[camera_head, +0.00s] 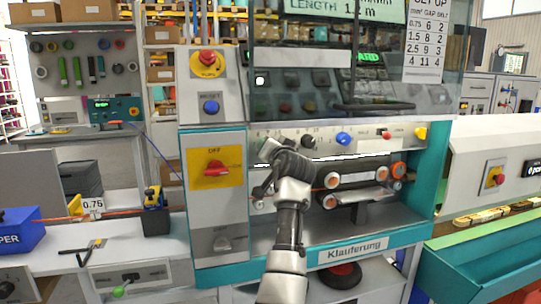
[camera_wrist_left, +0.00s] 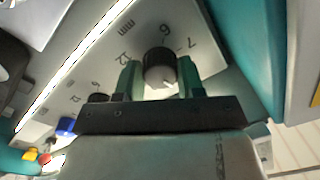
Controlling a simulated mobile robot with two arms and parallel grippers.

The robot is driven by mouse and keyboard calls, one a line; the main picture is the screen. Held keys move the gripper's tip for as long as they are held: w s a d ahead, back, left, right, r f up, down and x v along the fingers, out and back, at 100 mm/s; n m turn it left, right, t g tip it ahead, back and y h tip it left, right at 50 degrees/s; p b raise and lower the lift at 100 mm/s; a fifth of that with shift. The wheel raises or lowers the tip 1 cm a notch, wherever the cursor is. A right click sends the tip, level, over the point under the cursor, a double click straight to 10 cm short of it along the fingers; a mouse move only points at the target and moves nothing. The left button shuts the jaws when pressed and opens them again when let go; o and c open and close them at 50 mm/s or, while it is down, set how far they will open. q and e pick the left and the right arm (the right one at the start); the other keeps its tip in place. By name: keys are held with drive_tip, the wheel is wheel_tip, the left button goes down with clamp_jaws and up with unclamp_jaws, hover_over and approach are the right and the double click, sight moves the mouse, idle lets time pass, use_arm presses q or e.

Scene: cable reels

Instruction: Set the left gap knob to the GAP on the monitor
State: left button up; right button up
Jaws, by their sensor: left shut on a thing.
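The left gap knob (camera_wrist_left: 160,62) is a dark round knob with a pale face, in the middle of the left wrist view. Printed marks, among them 6, 7, 12 and mm, surround it; I cannot read its exact setting. My left gripper (camera_wrist_left: 160,82) is shut on it, one finger on each side. In the head view my left gripper (camera_head: 268,150) is at the left end of the control strip and hides this knob. My right gripper is not in view.
A second black knob (camera_head: 308,143), a blue knob (camera_head: 343,138), a red switch (camera_head: 385,134) and a yellow knob (camera_head: 420,134) line the strip. Orange-ended rollers (camera_head: 355,178) sit below. A setup card (camera_head: 427,40) lists gap and belt values. A red OFF switch (camera_head: 216,168) is left.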

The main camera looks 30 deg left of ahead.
use_arm(q)
drive_tip(key=n+b, duration=0.1)
drive_tip(key=n, duration=0.7)
drive_tip(key=n+b, duration=0.1)
drive_tip(key=n, duration=0.7)
drive_tip(key=r+n+b, duration=0.1)
drive_tip(key=n+b, duration=0.1)
drive_tip(key=n, duration=0.7)
drive_tip(key=shift+w+d+h, duration=0.1)
drive_tip(key=shift+h, duration=0.2)
drive_tip(key=shift+n, duration=0.3)
drive_tip(key=o, duration=0.9)
drive_tip(key=shift+f, duration=0.2)
drive_tip(key=shift+d+f, duration=0.1)
